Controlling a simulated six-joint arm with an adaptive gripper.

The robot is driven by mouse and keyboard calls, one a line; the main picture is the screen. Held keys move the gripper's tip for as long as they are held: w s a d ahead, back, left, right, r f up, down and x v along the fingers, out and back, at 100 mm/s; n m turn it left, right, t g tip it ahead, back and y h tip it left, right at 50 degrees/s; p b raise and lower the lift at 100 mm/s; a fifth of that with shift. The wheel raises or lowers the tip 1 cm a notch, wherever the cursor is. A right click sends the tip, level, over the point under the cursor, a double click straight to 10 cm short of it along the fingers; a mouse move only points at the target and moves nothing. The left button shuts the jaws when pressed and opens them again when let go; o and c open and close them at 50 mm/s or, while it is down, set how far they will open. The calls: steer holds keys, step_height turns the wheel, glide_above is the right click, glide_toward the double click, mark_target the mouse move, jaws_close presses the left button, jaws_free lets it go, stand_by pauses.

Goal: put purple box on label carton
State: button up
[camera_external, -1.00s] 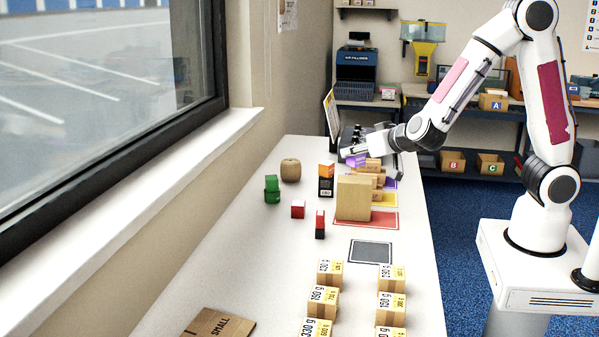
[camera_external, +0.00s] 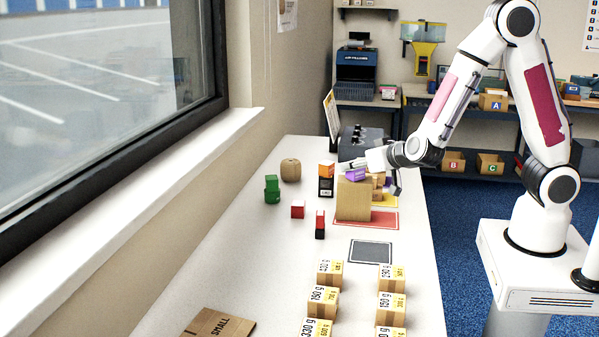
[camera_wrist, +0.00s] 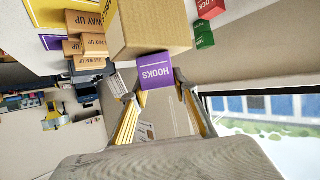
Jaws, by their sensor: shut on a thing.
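The purple box, marked HOOKS in the wrist view (camera_wrist: 155,77), is between the fingertips of my gripper (camera_wrist: 158,94), which is shut on it. In the external view the purple box (camera_external: 356,174) shows just above and behind the upper edge of a large plain tan carton (camera_external: 353,200). The wrist view shows the tan carton (camera_wrist: 148,28) right beside the purple box; whether they touch I cannot tell. I cannot read which carton is the label carton. A black box (camera_external: 326,187) with an orange box (camera_external: 327,169) on top stands left of the tan carton.
Small brown boxes (camera_external: 378,181) stand behind the tan carton, near yellow and red mats (camera_external: 385,219). Green boxes (camera_external: 272,188), red boxes (camera_external: 298,209) and a round tan object (camera_external: 290,170) stand left. A grey mat (camera_external: 371,251) is clear. Labelled weight boxes (camera_external: 330,273) stand in front.

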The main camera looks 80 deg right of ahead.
steer(key=shift+f, duration=0.1)
steer(key=o, duration=1.1)
steer(key=shift+s+a+r, duration=0.15)
steer(key=shift+r, duration=0.1)
steer(key=shift+v, duration=5.75)
